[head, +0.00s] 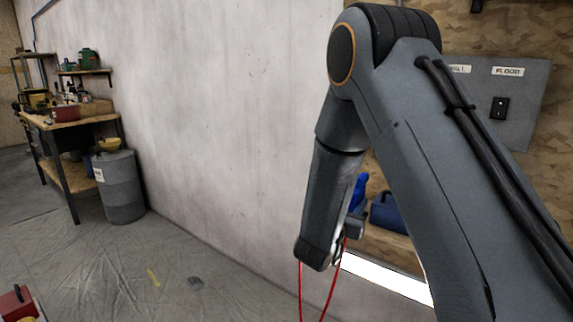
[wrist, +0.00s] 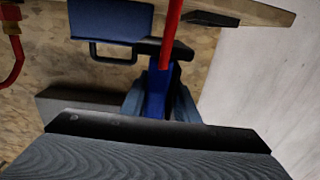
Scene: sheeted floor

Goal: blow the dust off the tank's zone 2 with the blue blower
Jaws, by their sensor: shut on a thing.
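My gripper (head: 354,228) hangs at the end of my arm, in front of the pale wall's right end, partly hidden by my arm. It is shut on the blue blower (head: 357,190), whose blue body shows just above the jaws. In the wrist view the blower's blue handle (wrist: 155,92) sits between the two grey-blue fingers (wrist: 156,104), with a dark part above it and a red hose (wrist: 171,35) running up. In the head view a red hose (head: 301,290) loops below the gripper. I cannot make out a zone 2 marking or dust; whether the pale wall (head: 220,110) is the tank is unclear.
A blue case (head: 391,213) stands on a wooden shelf (head: 385,240) behind my arm. A switch panel (head: 520,100) is on the wall at right. A grey drum (head: 120,187) and a workbench (head: 72,125) stand at left. A red object (head: 18,305) is at lower left. The sheeted floor's middle is mostly clear.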

